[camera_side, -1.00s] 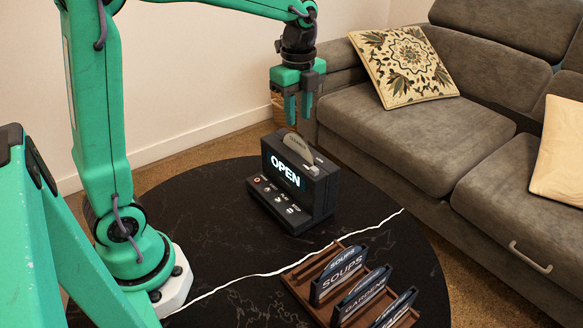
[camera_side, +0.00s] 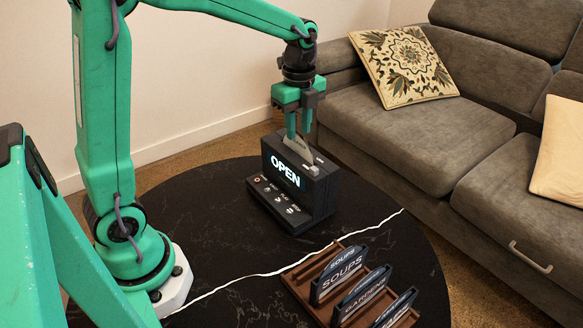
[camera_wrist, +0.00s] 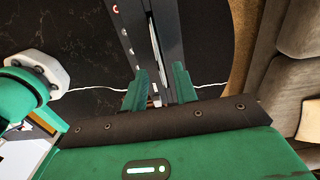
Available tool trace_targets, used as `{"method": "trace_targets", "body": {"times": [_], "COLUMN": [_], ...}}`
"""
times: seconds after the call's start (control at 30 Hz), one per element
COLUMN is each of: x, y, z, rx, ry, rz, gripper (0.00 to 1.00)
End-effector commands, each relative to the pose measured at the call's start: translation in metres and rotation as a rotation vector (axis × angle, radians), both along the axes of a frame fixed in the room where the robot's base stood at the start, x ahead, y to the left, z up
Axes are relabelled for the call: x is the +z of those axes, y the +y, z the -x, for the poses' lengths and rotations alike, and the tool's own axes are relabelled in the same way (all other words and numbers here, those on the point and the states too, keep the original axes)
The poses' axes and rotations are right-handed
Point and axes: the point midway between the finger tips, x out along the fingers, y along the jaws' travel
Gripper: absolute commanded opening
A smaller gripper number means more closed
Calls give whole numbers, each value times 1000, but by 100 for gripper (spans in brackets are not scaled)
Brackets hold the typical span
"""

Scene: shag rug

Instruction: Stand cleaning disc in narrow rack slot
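A pale grey cleaning disc (camera_side: 301,149) stands upright, partly sunk in the top slot of a black player (camera_side: 318,205) whose display reads OPEN. My gripper (camera_side: 298,134) points straight down over the player, its fingers at the disc's upper part. In the wrist view my gripper (camera_wrist: 160,88) has its fingers apart, with the disc's thin edge (camera_wrist: 156,88) between them and a gap still showing. The brown wooden rack (camera_side: 296,284) is at the front right, holding several upright dark cases (camera_side: 343,272) labelled SOUPS and GARDENS. Its narrow slot cannot be made out.
The left and front of the table are mostly clear. A grey sofa (camera_side: 400,140) with cushions stands beyond the table on the right.

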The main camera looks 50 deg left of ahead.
Motion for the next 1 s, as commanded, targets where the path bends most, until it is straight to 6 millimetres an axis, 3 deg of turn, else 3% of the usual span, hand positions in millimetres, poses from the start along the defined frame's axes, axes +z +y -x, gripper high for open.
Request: {"method": "trace_targets", "body": {"times": [0.33,0.9,0.93,1.0], "x": [-38,-42,-42,-42], "y": [0,0,0,0], "z": [1,1,1,1], "rx": [0,0,0,0], "ry": [3,0,0,0], "rz": [0,0,0,0], "gripper": [29,29,27,13]}}
